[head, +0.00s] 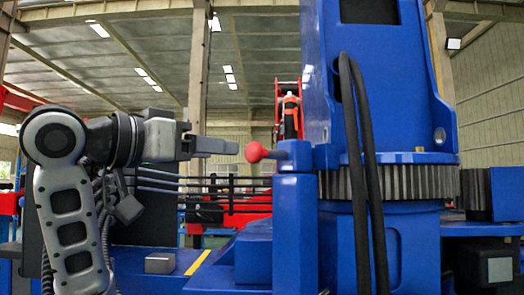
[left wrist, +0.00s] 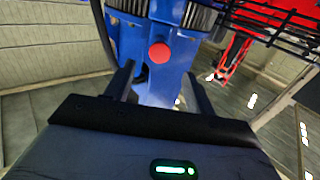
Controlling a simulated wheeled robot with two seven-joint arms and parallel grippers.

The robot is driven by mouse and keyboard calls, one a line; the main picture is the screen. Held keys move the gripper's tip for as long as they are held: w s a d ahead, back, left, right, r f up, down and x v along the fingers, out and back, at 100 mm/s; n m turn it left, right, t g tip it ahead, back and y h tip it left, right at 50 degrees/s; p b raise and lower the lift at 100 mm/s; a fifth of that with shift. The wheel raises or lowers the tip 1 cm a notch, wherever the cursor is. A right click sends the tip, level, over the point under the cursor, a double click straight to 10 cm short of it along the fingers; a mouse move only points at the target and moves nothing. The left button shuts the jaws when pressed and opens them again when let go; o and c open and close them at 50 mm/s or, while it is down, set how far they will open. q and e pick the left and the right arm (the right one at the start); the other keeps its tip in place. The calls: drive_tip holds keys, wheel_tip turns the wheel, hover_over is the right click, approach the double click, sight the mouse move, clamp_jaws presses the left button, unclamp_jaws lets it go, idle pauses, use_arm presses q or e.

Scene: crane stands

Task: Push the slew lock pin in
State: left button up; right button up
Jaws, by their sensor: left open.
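The slew lock pin (head: 257,152) shows as a red ball knob on a short rod. It sticks out to the left from the top of a blue post (head: 295,225), beside the toothed slew ring (head: 390,182). The red knob also shows in the left wrist view (left wrist: 159,53), ahead of the fingers and between them. My left gripper (head: 222,146) points right at about the knob's height, with a small gap between fingertips and knob. It is open and empty in the left wrist view (left wrist: 160,82). My right gripper is not in view.
Two black hoses (head: 362,170) hang down the front of the blue crane column (head: 392,80). A grey box (head: 160,263) sits on the blue deck at lower left, near a yellow stripe (head: 198,262). Black rails run behind my left arm.

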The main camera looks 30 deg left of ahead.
sight(251, 153)
use_arm(q)
drive_tip(key=p+x, duration=0.2)
drive_tip(key=x, duration=0.9)
drive_tip(key=shift+w+p, duration=0.15)
drive_tip(key=shift+p, duration=0.15)
